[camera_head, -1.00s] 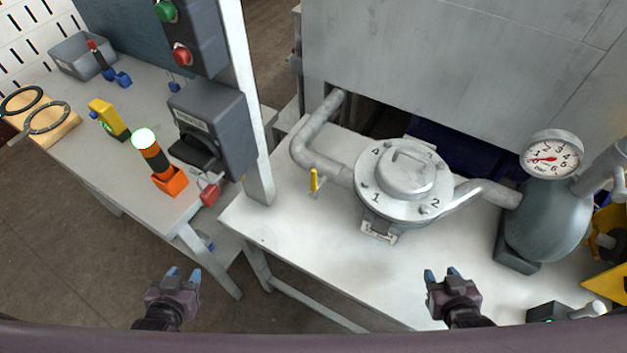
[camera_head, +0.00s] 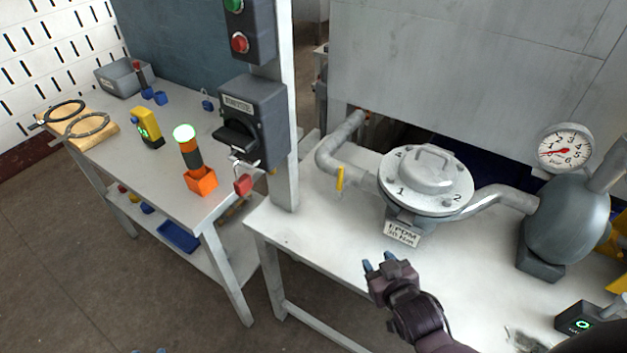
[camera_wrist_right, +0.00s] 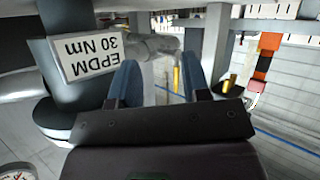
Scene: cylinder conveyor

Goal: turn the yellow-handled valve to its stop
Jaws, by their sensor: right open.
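The yellow valve handle (camera_head: 340,178) stands upright on the grey pipe, left of the round flanged housing (camera_head: 427,180), above the white table. In the right wrist view the yellow handle (camera_wrist_right: 176,80) shows beyond and between my fingers. My right gripper (camera_head: 379,262) is open and empty, in front of the housing, to the right of the handle and nearer to me, apart from it. Its two blue fingers also show in the wrist view (camera_wrist_right: 160,78). Only the blue tips of my left gripper (camera_head: 149,351) show at the bottom edge; its opening is unclear.
An "EPDM 30 Nm" label (camera_head: 403,233) hangs on the housing front, close to my right gripper. A gauge (camera_head: 565,149) and grey vessel (camera_head: 570,222) stand right. A post with a switch box (camera_head: 253,118) stands left. The white table front (camera_head: 335,235) is clear.

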